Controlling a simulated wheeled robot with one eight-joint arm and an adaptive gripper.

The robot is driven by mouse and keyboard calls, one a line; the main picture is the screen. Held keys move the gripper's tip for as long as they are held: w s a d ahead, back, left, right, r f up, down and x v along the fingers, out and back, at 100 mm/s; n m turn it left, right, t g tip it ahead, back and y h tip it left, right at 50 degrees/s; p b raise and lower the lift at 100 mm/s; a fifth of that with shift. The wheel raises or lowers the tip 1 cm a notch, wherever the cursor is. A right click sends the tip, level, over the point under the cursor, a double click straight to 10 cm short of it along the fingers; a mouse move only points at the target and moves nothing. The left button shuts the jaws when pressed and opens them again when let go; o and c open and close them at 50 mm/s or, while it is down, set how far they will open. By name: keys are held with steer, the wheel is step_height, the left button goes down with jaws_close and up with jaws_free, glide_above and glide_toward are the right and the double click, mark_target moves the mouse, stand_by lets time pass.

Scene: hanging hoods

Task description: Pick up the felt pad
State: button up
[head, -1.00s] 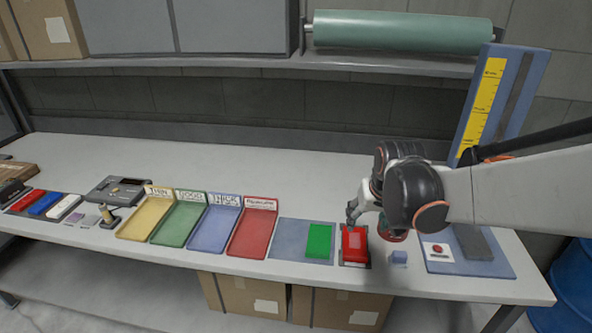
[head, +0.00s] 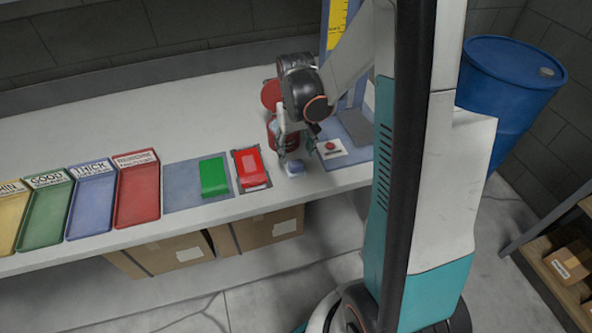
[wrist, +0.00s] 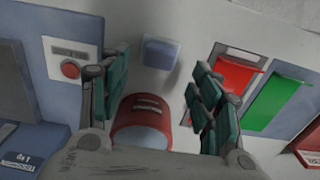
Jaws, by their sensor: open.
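A small blue pad (head: 294,168), which looks like the felt pad, lies near the table's front edge, between the red block and the panel with the red button. In the wrist view the pad (wrist: 161,53) lies ahead of the fingers, roughly centred between them. My gripper (head: 297,143) is open and empty, pointing down just above and behind the pad. In the wrist view its two green-padded fingers (wrist: 160,72) stand apart. The exact height above the pad is hard to tell.
A red can (wrist: 142,122) stands close behind the pad, between the fingers in the wrist view. A red block (head: 250,163) and a green block (head: 213,176) lie to the left. The button panel (head: 331,149) is to the right. A blue barrel (head: 512,85) stands beyond.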

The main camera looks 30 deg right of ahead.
mark_target(296, 163)
steer(key=shift+f+b, duration=1.35)
steer(key=shift+f, duration=1.8)
steer(key=shift+r, duration=0.1)
steer(key=c, duration=1.2)
steer(key=shift+c, duration=0.2)
step_height(296, 163, up, 20)
steer(key=p, duration=0.6)
steer(key=shift+p, duration=0.35)
steer(key=shift+o, duration=1)
